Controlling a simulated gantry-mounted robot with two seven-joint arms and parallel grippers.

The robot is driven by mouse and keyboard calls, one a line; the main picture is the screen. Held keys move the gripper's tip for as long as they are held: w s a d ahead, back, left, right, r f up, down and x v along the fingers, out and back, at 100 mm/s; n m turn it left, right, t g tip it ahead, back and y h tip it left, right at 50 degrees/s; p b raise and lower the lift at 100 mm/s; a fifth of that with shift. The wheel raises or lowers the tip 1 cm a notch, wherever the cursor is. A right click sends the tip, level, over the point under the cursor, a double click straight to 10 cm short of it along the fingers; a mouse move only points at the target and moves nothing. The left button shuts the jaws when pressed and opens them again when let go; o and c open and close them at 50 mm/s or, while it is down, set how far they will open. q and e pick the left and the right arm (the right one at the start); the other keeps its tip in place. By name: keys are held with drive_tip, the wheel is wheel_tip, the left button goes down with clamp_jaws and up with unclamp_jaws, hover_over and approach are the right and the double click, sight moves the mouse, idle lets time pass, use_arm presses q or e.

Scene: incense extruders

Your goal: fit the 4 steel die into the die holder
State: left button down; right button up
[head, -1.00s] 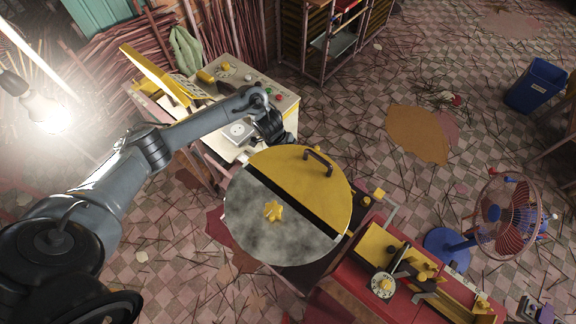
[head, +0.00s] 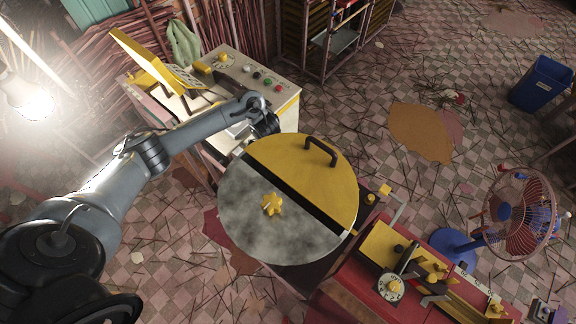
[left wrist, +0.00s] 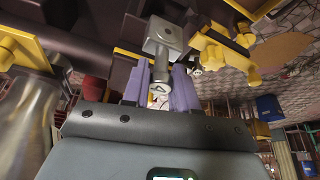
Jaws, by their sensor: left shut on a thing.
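My left arm reaches in from the left in the head view, and its gripper (head: 266,125) points down behind the large round yellow-and-grey disc, with its fingertips hidden. In the left wrist view my left gripper (left wrist: 161,95) has purple fingers closed on a small steel piece (left wrist: 160,88), taken to be the die, with a pale mark on its near face. My right gripper is not in view.
The round disc (head: 310,215) with a handle and yellow knob covers the middle. A control-panel machine (head: 262,85) stands behind it, a red bench (head: 345,300) with yellow fittings at lower right. A yellow star knob (left wrist: 240,52) is close to the right in the left wrist view.

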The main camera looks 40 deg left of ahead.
use_arm(q)
drive_tip(key=shift+a+f, duration=0.1)
drive_tip(key=shift+a, duration=0.05)
idle(0.8)
drive_tip(key=shift+p, duration=0.5)
drive_tip(key=shift+f+b, duration=0.5)
drive_tip(key=shift+f, duration=0.3)
idle(0.5)
drive_tip(key=shift+f, duration=0.25)
idle(0.5)
drive_tip(key=shift+f+b, duration=0.35)
drive_tip(key=shift+f, duration=0.15)
idle(0.5)
drive_tip(key=shift+f, duration=0.35)
drive_tip(key=shift+f+b, duration=0.45)
drive_tip(key=shift+f, duration=0.1)
idle(0.4)
drive_tip(key=c, duration=0.8)
unclamp_jaws()
